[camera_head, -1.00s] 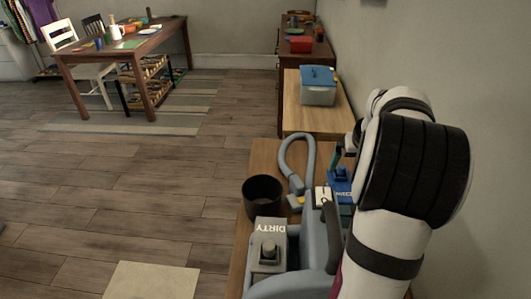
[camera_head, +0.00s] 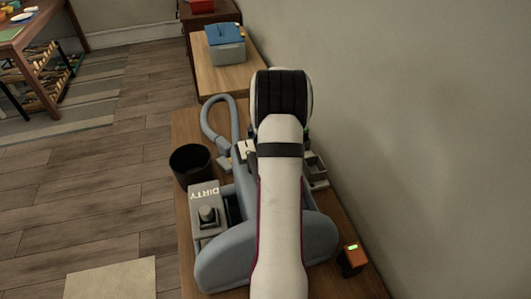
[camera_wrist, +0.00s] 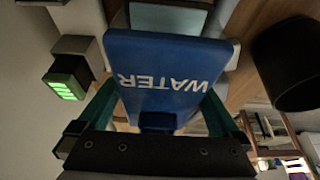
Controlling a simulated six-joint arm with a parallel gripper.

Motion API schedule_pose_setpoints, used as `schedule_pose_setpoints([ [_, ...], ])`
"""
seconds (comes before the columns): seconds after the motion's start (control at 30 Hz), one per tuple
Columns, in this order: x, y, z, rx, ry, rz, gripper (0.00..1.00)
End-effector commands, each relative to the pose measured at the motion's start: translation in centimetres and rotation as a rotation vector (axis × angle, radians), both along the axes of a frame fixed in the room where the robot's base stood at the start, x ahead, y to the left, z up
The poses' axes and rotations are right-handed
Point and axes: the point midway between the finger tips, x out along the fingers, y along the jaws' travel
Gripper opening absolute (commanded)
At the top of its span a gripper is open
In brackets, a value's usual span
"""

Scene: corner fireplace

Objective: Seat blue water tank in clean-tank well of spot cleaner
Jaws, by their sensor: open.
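The blue water tank (camera_wrist: 172,75), lettered WATER, fills the middle of the wrist view, its lettering upside down. My gripper (camera_wrist: 158,92) is open, with one green finger on each side of the tank's near end; I cannot tell whether they touch it. In the head view my arm hides the gripper and the tank. The grey spot cleaner (camera_head: 222,264) stands on the wooden table, with its grey DIRTY tank (camera_head: 207,232) at the left. The clean-tank well is not clearly visible, and I cannot tell whether the blue tank sits in it.
A black bin-like cup (camera_head: 190,166) stands left of the cleaner, with a grey hose (camera_head: 207,123) behind it. An orange-black device with a green light (camera_head: 352,260) is at the right. A blue-lidded box (camera_head: 225,45) stands farther back. The wall closes the right side.

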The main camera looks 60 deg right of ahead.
Motion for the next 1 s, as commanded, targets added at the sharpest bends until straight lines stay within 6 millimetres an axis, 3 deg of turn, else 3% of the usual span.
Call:
schedule_pose_setpoints([
  [0.1, 0.0, 0.0, 0.1, 0.0, 0.0, 0.0, 0.96],
  [0.63, 0.0, 0.0, 0.1, 0.0, 0.0, 0.0, 0.01],
  [0.9, 0.0, 0.0, 0.3, -0.003, -0.001, 0.001, 0.0],
  [1.0, 0.1, -0.1, 1.4, -0.005, -0.003, 0.001, 0.0],
])
